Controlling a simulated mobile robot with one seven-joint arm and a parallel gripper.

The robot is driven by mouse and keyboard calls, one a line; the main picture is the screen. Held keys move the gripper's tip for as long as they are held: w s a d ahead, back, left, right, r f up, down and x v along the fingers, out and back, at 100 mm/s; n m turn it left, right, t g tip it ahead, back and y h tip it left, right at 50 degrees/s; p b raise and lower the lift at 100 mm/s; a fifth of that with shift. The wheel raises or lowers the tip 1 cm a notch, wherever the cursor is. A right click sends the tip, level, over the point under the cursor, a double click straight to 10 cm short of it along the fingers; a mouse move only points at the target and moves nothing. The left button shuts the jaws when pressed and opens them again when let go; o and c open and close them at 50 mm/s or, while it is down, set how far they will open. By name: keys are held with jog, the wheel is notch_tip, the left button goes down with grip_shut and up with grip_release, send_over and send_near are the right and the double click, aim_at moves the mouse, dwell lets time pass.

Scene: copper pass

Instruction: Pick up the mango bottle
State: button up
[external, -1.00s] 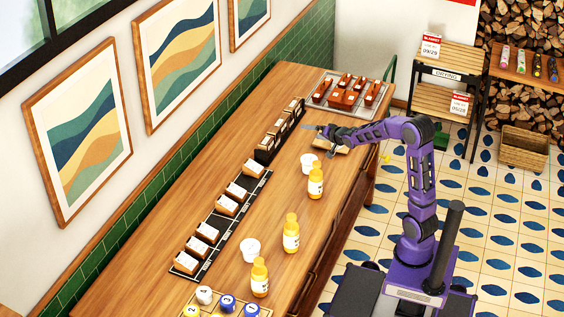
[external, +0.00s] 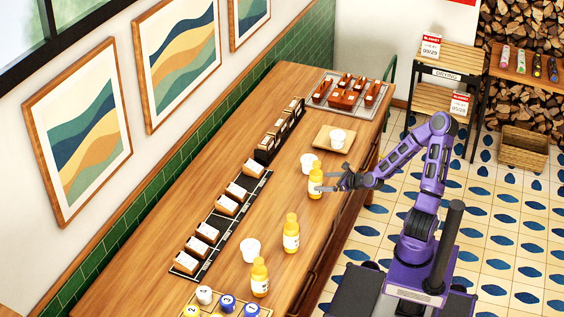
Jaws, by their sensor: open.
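Three yellow-orange bottles with white labels stand upright along the counter: a far one (external: 315,183), a middle one (external: 291,236) and a near one (external: 259,280). The labels are too small to read, so I cannot tell which is mango. My gripper (external: 325,184) is open at the far bottle, its fingers pointing left along the bottle's right side and overlapping it in the picture. I cannot tell whether they touch it. No bottle is lifted.
White cups stand beside the far bottle (external: 308,164) and near bottle (external: 250,250); another cup (external: 337,138) sits on a wooden board (external: 322,131). Small boxes on a black mat (external: 220,218) line the wall side.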

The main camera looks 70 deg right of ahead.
aim_at(310, 179)
jog(key=shift+w+r+m, duration=0.2)
jog(key=shift+r+m, duration=0.15)
jog(key=shift+m, duration=0.05)
jog(key=shift+w+d+t, duration=0.1)
jog(key=shift+w+t, duration=0.15)
jog(key=shift+t, duration=0.05)
jog(key=shift+b+x, duration=0.95)
jog(key=shift+x, duration=2.6)
jog(key=shift+c, duration=0.3)
jog(key=shift+r, duration=0.1)
grip_shut()
